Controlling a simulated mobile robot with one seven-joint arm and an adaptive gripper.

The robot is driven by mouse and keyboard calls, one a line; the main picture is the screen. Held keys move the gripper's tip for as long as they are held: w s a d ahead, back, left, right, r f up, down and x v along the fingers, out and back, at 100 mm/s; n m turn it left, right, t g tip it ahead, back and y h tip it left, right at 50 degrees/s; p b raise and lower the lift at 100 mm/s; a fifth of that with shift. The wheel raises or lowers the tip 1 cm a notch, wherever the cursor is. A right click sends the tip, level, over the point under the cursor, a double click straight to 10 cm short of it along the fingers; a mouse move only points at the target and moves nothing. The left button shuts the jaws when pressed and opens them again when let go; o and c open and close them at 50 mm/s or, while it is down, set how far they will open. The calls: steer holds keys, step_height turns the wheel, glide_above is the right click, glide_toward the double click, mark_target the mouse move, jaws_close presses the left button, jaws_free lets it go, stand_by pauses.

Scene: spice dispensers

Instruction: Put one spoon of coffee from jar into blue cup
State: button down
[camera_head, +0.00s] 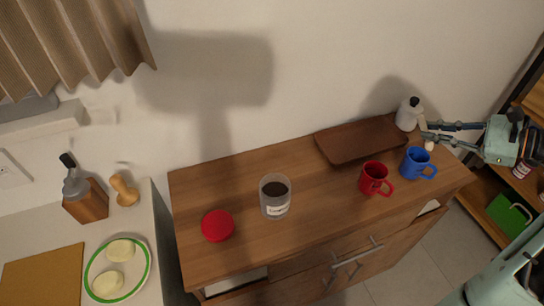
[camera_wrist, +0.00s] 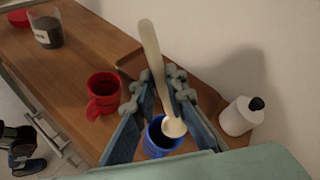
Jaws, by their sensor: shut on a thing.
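The coffee jar (camera_head: 275,199) is clear, lidless and holds dark coffee; it stands mid-cabinet in the head view and at the top left of the wrist view (camera_wrist: 46,29). The blue cup (camera_head: 416,164) stands upright near the cabinet's right end; in the wrist view, the blue cup (camera_wrist: 157,142) lies partly behind the spoon and a finger. My gripper (camera_wrist: 166,82) is shut on a pale wooden spoon (camera_wrist: 152,52). In the head view my gripper (camera_head: 427,131) is beside the blue cup, toward the wall. I cannot tell whether the spoon carries coffee.
A red mug (camera_head: 374,178) stands left of the blue cup. A brown tray (camera_head: 352,142) lies behind them, and a white bottle (camera_head: 408,114) stands near my gripper. A red lid (camera_head: 217,226) lies left of the jar. The cabinet top between jar and red mug is clear.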

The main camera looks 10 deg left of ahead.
steer(key=shift+r, duration=0.15)
step_height(320, 180, up, 5)
steer(key=p, duration=0.3)
stand_by(0.5)
